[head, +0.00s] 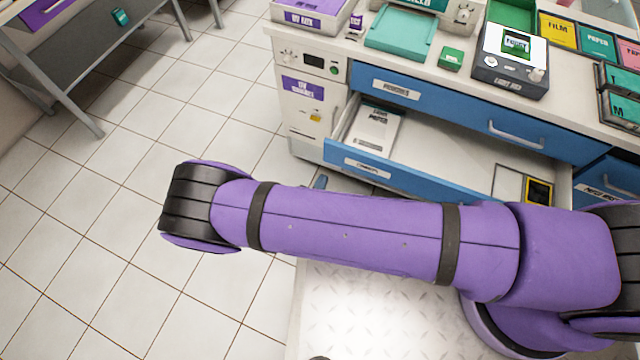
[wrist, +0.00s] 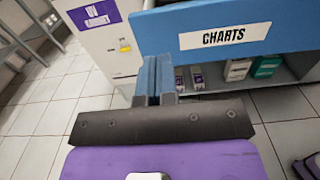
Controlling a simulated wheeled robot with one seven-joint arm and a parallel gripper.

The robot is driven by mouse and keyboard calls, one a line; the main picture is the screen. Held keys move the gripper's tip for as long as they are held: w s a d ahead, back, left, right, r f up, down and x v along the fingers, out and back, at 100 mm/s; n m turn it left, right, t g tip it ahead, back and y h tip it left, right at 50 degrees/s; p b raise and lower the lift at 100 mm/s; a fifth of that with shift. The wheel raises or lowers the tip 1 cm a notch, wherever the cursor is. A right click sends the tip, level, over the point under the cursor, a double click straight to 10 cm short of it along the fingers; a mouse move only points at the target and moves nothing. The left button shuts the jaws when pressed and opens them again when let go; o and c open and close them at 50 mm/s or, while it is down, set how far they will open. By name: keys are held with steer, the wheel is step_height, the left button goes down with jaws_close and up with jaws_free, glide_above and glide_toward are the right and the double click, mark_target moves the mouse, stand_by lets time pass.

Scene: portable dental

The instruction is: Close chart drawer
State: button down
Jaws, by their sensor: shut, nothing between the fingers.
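The chart drawer (head: 415,181) is pulled out from the cabinet in the head view, its inside showing. Its blue front, labelled CHARTS, fills the upper part of the wrist view (wrist: 150,34). My gripper (wrist: 154,78) is shut and empty, its blue fingers together near the lower left part of the drawer front. I cannot tell whether they touch it. In the head view my purple arm crosses in front of the drawer, covers part of its front and hides most of the gripper.
A white pad (head: 376,130) lies in the drawer's left part, and a yellow-and-black item (head: 538,191) at its right. A shut blue drawer (head: 450,105) is above. The counter carries a dark device (head: 510,60) and boxes. Tiled floor (head: 110,250) is clear at left.

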mark_target(338, 149)
steer(key=x, duration=1)
steer(key=shift+w, duration=0.15)
steer(key=x, duration=1.9)
steer(key=shift+f, duration=0.1)
